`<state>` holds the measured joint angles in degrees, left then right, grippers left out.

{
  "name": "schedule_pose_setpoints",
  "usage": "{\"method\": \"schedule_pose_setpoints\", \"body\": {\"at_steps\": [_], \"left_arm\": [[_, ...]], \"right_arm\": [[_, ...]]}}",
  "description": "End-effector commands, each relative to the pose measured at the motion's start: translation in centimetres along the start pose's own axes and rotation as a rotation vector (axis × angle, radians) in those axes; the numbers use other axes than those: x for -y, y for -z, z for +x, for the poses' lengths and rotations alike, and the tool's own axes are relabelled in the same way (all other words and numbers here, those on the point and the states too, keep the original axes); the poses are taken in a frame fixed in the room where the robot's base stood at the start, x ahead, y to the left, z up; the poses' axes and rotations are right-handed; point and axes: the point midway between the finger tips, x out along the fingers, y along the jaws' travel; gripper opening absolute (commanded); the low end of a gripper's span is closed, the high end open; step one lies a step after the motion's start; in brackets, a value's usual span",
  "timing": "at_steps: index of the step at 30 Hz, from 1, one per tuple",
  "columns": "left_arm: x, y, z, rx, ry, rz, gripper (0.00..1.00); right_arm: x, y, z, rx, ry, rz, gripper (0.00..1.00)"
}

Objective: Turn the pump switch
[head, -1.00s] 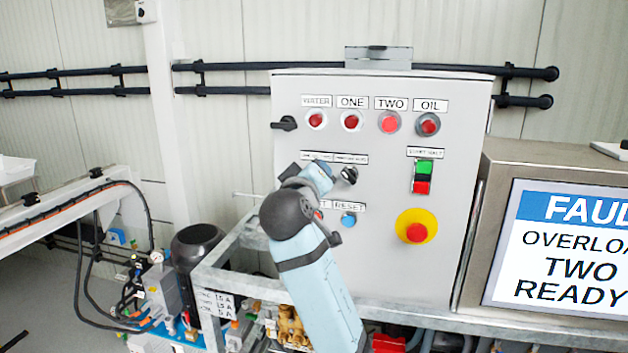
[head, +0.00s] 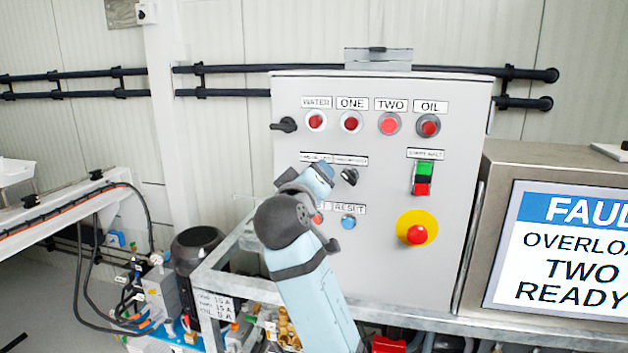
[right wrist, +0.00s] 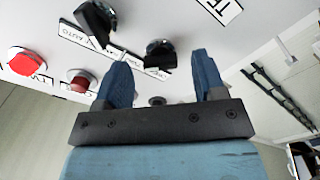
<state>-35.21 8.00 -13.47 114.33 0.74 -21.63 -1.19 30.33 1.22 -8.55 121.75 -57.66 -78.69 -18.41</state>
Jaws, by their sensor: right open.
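Two black rotary switches sit mid-panel on a grey control box (head: 300,270). The right-hand switch (head: 349,176) shows just right of my right gripper (head: 326,177) in the head view; the other is mostly hidden behind the gripper. Their small labels are too blurred to read surely. In the right wrist view, one black switch (right wrist: 160,54) lies ahead, in line with the gap between the open, empty fingers of my right gripper (right wrist: 160,65). The other switch (right wrist: 95,22) is up and left. I cannot tell whether the fingers touch either. My left gripper is not in view.
Above are lamps labelled WATER, ONE, TWO and OIL (head: 428,125). A blue RESET button (head: 348,222), green-red button pair (head: 423,177) and red emergency stop (head: 417,233) are nearby. A screen (head: 565,245) reads overload TWO. A metal frame (head: 230,280) runs below.

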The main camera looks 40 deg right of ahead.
Motion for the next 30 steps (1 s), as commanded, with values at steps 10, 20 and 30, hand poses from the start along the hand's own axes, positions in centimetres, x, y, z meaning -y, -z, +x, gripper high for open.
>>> {"method": "schedule_pose_setpoints", "body": {"at_steps": [10,20,30], "left_arm": [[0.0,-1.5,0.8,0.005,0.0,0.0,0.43],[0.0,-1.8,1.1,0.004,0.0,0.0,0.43],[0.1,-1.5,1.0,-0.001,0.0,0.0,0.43]], "right_arm": [[0.2,-0.1,-7.9,0.0,0.005,0.004,0.64],[0.0,0.0,-11.9,0.001,0.001,0.003,0.64],[0.0,0.0,-12.0,0.001,0.001,0.002,0.64]]}}
